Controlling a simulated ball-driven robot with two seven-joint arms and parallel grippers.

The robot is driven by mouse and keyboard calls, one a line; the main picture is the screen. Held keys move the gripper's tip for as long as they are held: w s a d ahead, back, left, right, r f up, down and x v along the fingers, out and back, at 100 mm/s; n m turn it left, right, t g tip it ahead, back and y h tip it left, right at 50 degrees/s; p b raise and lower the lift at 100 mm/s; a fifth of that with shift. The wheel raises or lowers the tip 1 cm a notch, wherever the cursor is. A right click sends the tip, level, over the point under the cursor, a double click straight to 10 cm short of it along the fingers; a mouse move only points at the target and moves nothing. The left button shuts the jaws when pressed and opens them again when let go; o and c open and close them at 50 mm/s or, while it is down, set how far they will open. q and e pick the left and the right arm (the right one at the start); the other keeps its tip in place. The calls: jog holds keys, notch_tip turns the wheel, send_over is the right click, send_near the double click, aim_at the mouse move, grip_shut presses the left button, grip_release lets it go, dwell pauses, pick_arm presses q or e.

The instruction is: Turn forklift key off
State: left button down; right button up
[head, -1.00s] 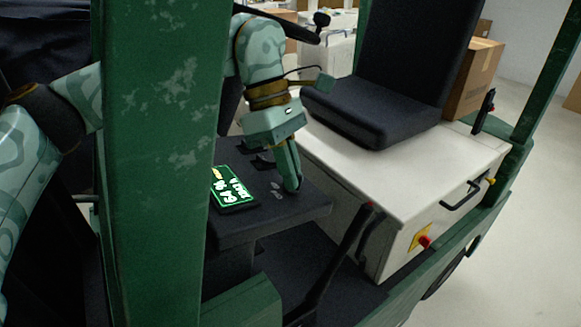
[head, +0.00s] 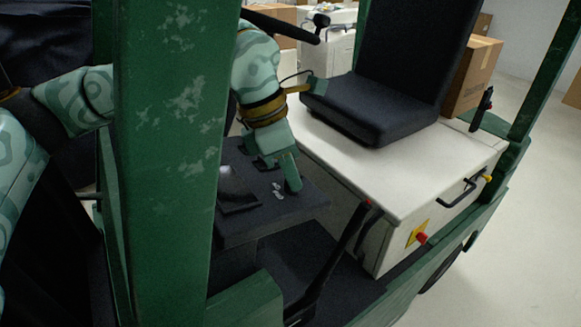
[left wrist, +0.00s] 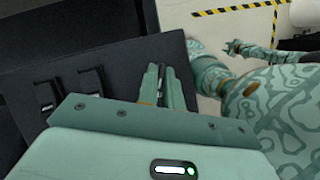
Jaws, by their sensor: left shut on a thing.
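The forklift's dark console (head: 290,212) stands in front of the seat. My left gripper (head: 293,186) points down at the right part of the console top, beside small grey marks (head: 277,190). In the left wrist view its two fingers (left wrist: 162,82) are close together over the console, shut on the key. The key is mostly hidden between the fingers, so its angle cannot be read.
A green post (head: 165,170) stands between the head camera and my left arm. The black seat (head: 385,100) sits on a white housing (head: 400,185) to the right. A lever (head: 345,250) rises near the console. Two small switches (left wrist: 90,80) show on the console.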

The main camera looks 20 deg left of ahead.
pick_arm(q)
jog(key=n+t, duration=0.1)
jog(key=n, duration=0.1)
jog(key=n+y, duration=0.1)
jog(key=n, duration=0.1)
jog(key=shift+d+r+n+t+b, duration=0.1)
jog(key=shift+n+t+b, duration=0.2)
jog(key=shift+t+b, duration=0.1)
jog(key=shift+y, duration=0.3)
jog(key=c, duration=1.6)
grip_release()
jog(key=shift+o, duration=0.2)
jog(key=shift+s, duration=0.1)
